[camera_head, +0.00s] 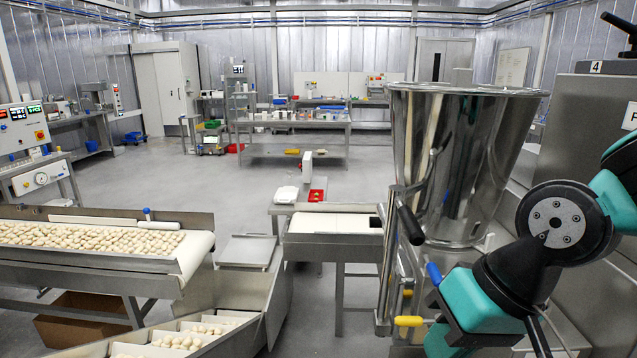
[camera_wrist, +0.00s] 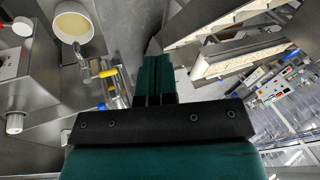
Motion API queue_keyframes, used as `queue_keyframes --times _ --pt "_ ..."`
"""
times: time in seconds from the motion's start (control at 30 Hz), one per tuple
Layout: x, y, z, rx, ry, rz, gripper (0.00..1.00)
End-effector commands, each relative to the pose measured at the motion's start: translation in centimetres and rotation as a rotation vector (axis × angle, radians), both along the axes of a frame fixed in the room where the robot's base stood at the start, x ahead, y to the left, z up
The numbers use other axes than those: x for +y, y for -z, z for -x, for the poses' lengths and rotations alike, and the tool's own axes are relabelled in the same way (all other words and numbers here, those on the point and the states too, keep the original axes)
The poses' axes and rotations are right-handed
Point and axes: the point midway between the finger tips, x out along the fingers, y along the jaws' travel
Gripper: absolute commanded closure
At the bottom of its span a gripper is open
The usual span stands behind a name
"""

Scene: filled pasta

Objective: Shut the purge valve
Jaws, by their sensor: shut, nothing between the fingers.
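Beneath the tall steel hopper (camera_head: 462,160) on the right, small handles stick out: a yellow one (camera_head: 409,321) and a blue one (camera_head: 433,273) above it. I cannot tell for sure which belongs to the purge valve. In the wrist view, the yellow handle (camera_wrist: 108,73) lies left of my gripper, on steel fittings, with a gap between. My gripper (camera_wrist: 154,62) shows its green fingers together and empty. In the head view, my arm stands at the right, and the gripper's fingertips cannot be made out there.
A black lever (camera_head: 410,225) juts out beside the hopper. A conveyor with filled pasta (camera_head: 90,236) runs at the left. A short belt table (camera_head: 335,223) stands left of the hopper. A round vessel with pale contents (camera_wrist: 73,27) is at the wrist view's upper left.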

Motion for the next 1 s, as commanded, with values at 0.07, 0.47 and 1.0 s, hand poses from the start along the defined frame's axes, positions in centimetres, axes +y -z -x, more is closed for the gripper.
queue_keyframes --times 0.07,0.47,1.0 --pt "-0.3 -0.9 2.8 -0.022 -0.168 0.028 1.0" --pt "-1.0 -2.0 6.5 -0.033 -0.399 0.073 1.0" --pt "-1.0 -2.0 6.4 -0.034 -0.394 0.071 1.0"
